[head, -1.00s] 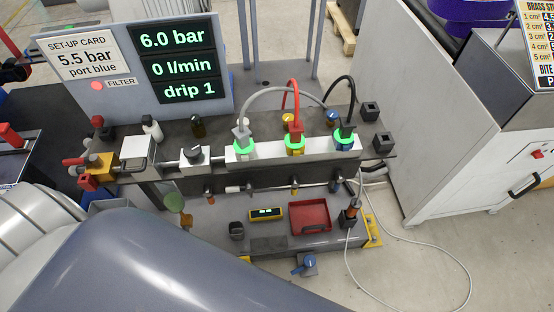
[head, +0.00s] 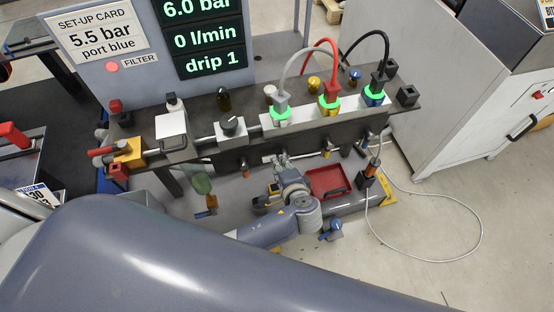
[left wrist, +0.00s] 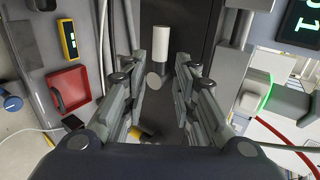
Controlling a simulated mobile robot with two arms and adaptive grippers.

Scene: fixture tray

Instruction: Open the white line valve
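The white line valve shows as a small white handle (head: 268,159) under the front of the bench rail, partly hidden by my gripper. In the left wrist view its white handle (left wrist: 162,43) lies between my finger pads, with a round grey end (left wrist: 153,80) beside it. My left gripper (head: 280,159) reaches up to the valve from below. In the left wrist view the left gripper (left wrist: 163,62) is open, with a finger on each side of the valve and gaps visible. My right gripper is not in view.
Grey, red and black hoses rise from green-ringed couplings (head: 329,104) above. A red tray (head: 327,182) lies on the lower shelf, beside a socket with a white cable (head: 440,261). The display panel (head: 205,60) stands behind.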

